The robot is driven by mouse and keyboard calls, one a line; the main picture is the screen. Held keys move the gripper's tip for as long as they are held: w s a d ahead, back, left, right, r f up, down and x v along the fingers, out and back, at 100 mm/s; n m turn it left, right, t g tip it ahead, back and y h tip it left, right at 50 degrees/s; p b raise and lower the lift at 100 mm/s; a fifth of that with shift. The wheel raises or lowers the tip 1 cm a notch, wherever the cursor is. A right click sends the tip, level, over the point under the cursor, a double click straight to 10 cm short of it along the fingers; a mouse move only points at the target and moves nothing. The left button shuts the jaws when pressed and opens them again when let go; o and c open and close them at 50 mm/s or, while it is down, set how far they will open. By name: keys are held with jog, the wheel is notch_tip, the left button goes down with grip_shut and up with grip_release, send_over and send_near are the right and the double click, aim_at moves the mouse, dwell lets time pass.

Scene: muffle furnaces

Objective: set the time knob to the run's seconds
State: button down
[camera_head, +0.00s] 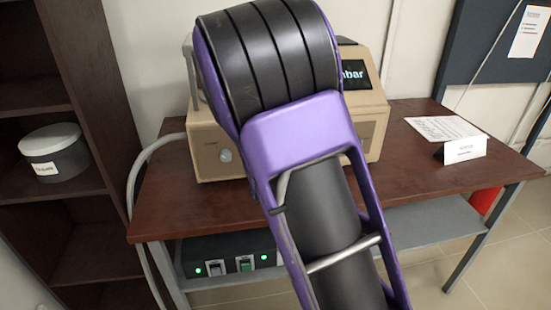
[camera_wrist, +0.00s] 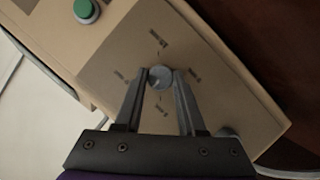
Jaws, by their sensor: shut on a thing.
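In the wrist view, a small round grey knob (camera_wrist: 160,77) sits on the beige panel (camera_wrist: 215,105) of the device, with short printed labels around it that are too blurred to read. My gripper (camera_wrist: 162,80) has its two fingertips closed on either side of this knob. In the head view, the beige device (camera_head: 205,135) stands on the table, mostly hidden behind my arm. Its dark display (camera_head: 354,74) shows only the end of a word, "nbar". My gripper and the held knob are hidden in the head view.
A green button (camera_wrist: 84,9) is at the top left of the wrist view. The brown table (camera_head: 160,205) holds a paper sheet (camera_head: 440,127) and a white card (camera_head: 465,150) at right. A shelf with a round container (camera_head: 55,153) stands at left. A switch box (camera_head: 225,255) sits below.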

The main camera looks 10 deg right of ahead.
jog(key=shift+d+r+m+y+b, duration=0.15)
jog(key=shift+m+y+b, duration=0.85)
jog(key=shift+m, duration=0.65)
jog(key=shift+d+f+m+y+b, duration=0.15)
jog(key=shift+m+y+b, duration=0.55)
jog(key=shift+m+y, duration=0.75)
jog(key=shift+r+m, duration=0.1)
jog(key=shift+m, duration=0.2)
jog(key=c, duration=0.5)
grip_release()
jog(key=shift+s, duration=0.1)
jog(key=a+p+v, duration=0.1)
jog(key=v, duration=1)
jog(key=shift+s+d+r, duration=0.35)
jog(key=shift+d+g+h+p, duration=0.1)
jog(key=shift+g+h+p, duration=0.15)
jog(key=shift+g+p, duration=0.1)
